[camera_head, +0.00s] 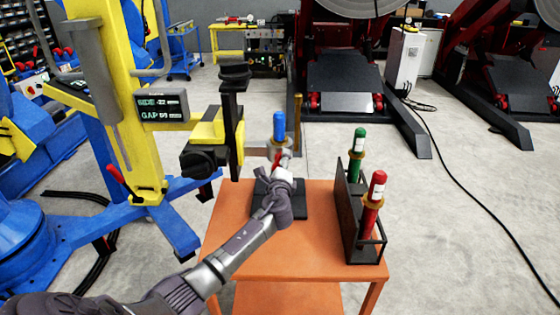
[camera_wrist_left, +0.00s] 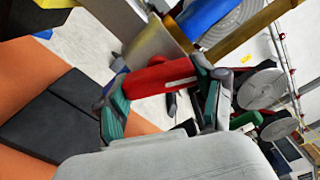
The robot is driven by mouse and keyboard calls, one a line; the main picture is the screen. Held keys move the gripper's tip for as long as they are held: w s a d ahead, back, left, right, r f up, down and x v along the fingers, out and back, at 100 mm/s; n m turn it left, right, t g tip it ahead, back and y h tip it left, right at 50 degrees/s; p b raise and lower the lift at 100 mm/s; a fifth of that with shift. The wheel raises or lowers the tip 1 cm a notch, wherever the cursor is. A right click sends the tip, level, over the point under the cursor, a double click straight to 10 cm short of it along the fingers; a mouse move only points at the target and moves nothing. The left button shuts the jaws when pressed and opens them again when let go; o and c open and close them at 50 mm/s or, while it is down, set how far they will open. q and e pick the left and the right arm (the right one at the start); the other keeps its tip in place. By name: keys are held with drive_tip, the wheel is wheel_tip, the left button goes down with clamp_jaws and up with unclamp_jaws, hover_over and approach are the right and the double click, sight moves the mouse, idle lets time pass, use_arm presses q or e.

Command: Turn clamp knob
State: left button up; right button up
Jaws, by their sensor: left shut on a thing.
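A red bar-shaped knob (camera_wrist_left: 160,76) with a white stripe sits between the green-padded fingers of my left gripper (camera_wrist_left: 160,95) in the wrist view. The fingers are shut on its two ends. In the head view my left gripper (camera_head: 283,168) is above the dark plate on the orange table, and it largely hides the red knob (camera_head: 275,160). A blue-topped cylinder (camera_head: 279,127) stands upright just above the knob, in a greyish holder. Its blue part also shows in the wrist view (camera_wrist_left: 205,15). My right gripper is not in view.
A dark rack (camera_head: 350,225) at the table's right holds a green cylinder (camera_head: 357,145) and a red cylinder (camera_head: 373,195). A black and yellow fixture (camera_head: 232,120) with a display (camera_head: 162,106) stands close on the left. The orange table (camera_head: 315,265) is clear in front.

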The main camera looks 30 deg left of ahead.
use_arm(q)
drive_tip(key=shift+f+m, duration=0.15)
drive_tip(key=shift+m, duration=0.45)
drive_tip(key=o, duration=1.2)
drive_tip(key=shift+c, duration=0.2)
drive_tip(key=v, duration=1.2)
drive_tip(key=shift+d, duration=0.1)
